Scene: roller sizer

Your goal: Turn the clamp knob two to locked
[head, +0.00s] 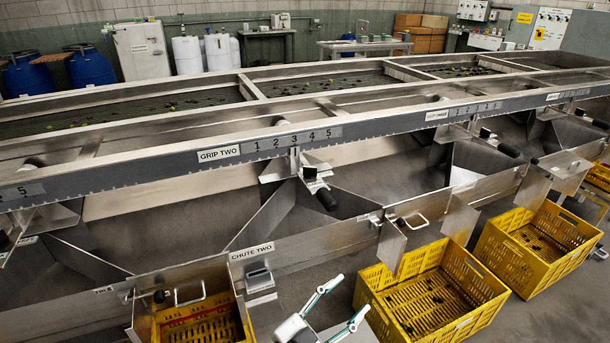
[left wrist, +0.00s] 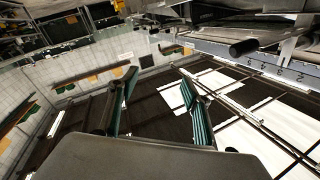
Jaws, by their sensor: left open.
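A silver bracket (head: 309,174) hangs below the GRIP TWO scale (head: 292,139), near its middle numbers. A black cylindrical knob (head: 327,199) sticks out from it toward me; a smaller dark part sits above. No locked mark is readable. A black cylindrical knob (left wrist: 243,47) also shows at upper right in the left wrist view, near an upside-down number scale (left wrist: 290,72); I cannot tell for sure that it is the same one. My left gripper (head: 352,293) is open and empty, in front of and below the knob, apart from it. Its spread fingers show in the left wrist view (left wrist: 157,76).
The CHUTE TWO panel (head: 251,252) stands left of my gripper. Yellow crates stand at right (head: 430,300), far right (head: 537,245) and lower left (head: 200,322). A wire handle (head: 412,221) sticks out from a chute gate. Sloped metal plates flank the bracket.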

